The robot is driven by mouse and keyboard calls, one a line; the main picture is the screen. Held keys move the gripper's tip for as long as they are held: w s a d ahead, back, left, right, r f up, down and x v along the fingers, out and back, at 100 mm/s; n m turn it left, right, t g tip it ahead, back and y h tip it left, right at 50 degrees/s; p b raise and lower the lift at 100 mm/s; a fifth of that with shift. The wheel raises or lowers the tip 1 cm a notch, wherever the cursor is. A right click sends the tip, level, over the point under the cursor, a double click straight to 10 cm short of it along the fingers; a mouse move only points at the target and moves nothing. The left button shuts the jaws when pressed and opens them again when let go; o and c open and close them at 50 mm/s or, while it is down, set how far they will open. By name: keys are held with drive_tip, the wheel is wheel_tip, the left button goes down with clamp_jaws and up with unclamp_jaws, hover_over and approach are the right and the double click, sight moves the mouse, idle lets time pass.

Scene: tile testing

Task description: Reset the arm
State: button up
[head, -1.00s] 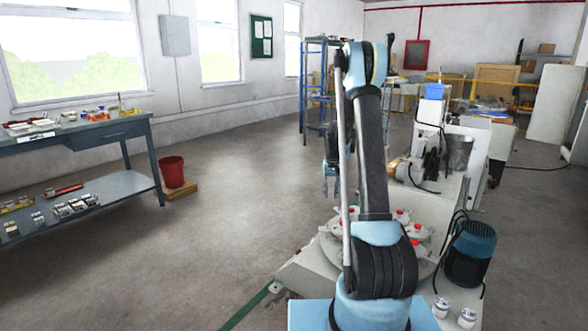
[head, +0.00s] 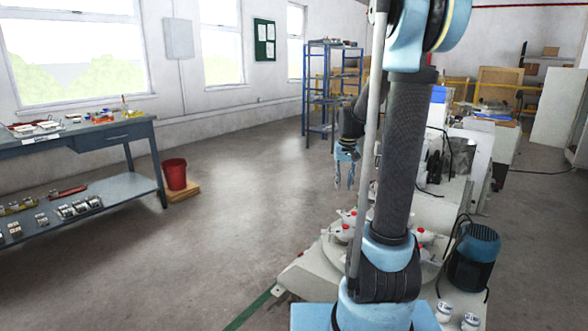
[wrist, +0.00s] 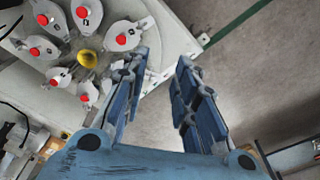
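My gripper (head: 345,170) hangs fingers-down in the head view, left of my upright arm and above the left side of the machine. In the wrist view my gripper (wrist: 160,98) shows two blue segmented fingers spread apart, with only bare floor visible between them. It is open and empty. My arm's raised upper part runs out of the top of the head view.
A machine with a round plate (head: 430,268) and several red-capped grey pots stands beneath and right of my gripper. A blue motor (head: 474,255) stands at its right. A workbench (head: 110,137), red bucket (head: 174,173) and blue shelf rack (head: 319,90) stand left and behind. Floor between is clear.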

drive_tip(key=s, duration=1.6)
drive_tip(key=s+f+t, duration=0.1)
drive_tip(key=s+f, duration=0.5)
drive_tip(key=s, duration=0.7)
drive_tip(key=shift+s+n, duration=0.25)
drive_tip(key=shift+n, duration=0.15)
drive_tip(key=shift+w+f, duration=0.25)
drive_tip(key=shift+w, duration=0.2)
